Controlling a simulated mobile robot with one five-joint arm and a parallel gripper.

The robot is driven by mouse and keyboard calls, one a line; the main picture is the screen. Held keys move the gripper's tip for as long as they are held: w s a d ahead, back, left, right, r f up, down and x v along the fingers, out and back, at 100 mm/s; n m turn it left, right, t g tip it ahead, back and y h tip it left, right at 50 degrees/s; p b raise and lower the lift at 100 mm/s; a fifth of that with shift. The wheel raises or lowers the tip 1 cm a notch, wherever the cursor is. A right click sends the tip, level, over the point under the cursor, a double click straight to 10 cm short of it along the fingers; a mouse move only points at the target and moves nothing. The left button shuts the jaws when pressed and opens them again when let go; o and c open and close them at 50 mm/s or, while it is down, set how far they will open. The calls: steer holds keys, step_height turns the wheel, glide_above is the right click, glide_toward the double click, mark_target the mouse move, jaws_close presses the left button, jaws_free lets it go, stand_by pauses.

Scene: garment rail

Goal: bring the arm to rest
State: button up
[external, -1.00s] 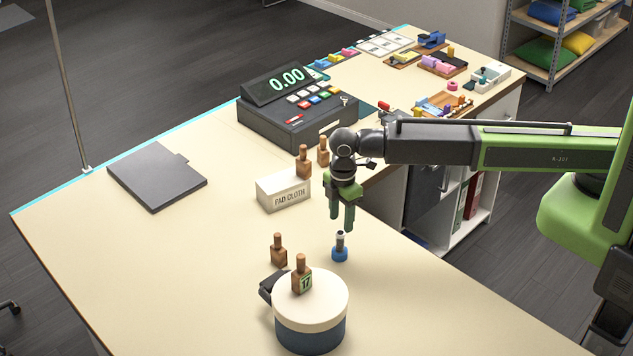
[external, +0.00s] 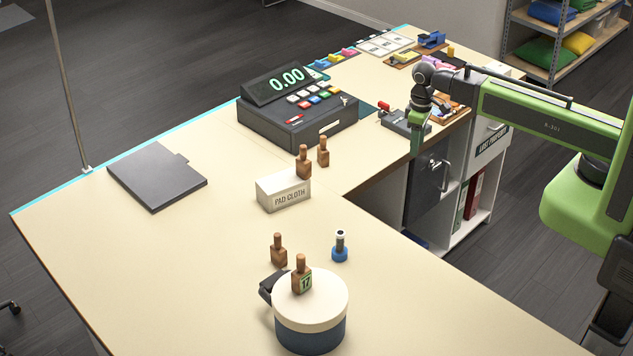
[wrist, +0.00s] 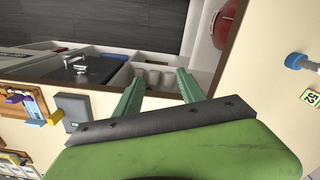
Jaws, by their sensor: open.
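My gripper (external: 417,135) hangs pointing down by the inner edge of the counter, to the right of the cash register in the external view. Its two green fingers also show in the wrist view (wrist: 158,92), spread apart with nothing between them. The small blue-based stamp (external: 340,248) stands upright on the counter, well away from the gripper.
The counter (external: 230,235) holds a cash register (external: 300,110), a pad cloth box (external: 284,192), several wooden stamps, a round drum (external: 311,325) and a dark flat plate (external: 157,177). Open shelving with a cabinet stands below the inner edge.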

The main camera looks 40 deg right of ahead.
steer(key=s+d+m, duration=0.3)
steer(key=d+m, duration=0.1)
steer(key=d, duration=0.6)
steer(key=shift+s+d, duration=0.35)
steer(key=shift+s, duration=0.05)
step_height(320, 180, down, 12)
steer(key=b, duration=1.2)
